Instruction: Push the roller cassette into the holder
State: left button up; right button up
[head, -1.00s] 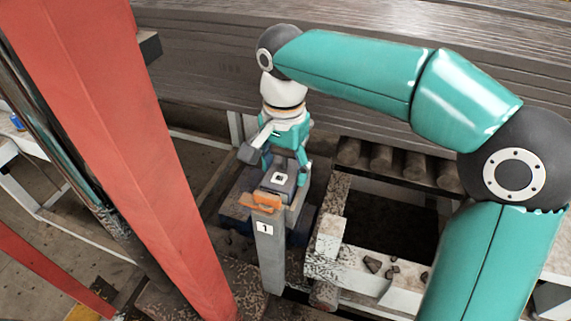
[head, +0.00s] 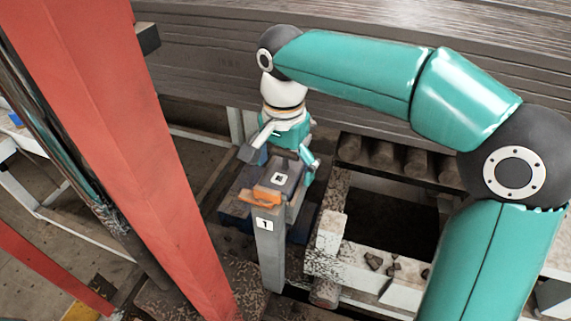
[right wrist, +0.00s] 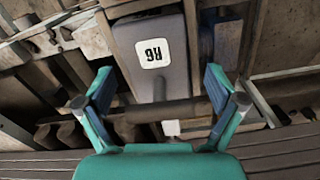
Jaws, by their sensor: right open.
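The roller cassette (head: 288,171) is a dark grey block with a white marker on top. It sits at the head of the grey post labelled 1, behind an orange piece (head: 260,198); this seems to be the holder (head: 270,250). How deep it sits I cannot tell. My right gripper (head: 284,158) is open at the cassette's far end. In the right wrist view the cassette (right wrist: 160,80) bears a white R6 label, and a dark roller bar (right wrist: 160,111) crosses between the spread fingers (right wrist: 158,73). My left gripper is out of view.
A large red beam (head: 115,150) stands close on the left. Several rollers (head: 385,162) and a pale, dirty frame (head: 350,262) with rubble lie to the right. A grey ribbed wall (head: 200,60) runs behind.

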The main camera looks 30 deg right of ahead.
jog(key=shift+r, duration=0.1)
notch_tip(320, 180, up, 11)
jog(key=shift+r, duration=0.35)
dwell(0.3)
dwell(0.5)
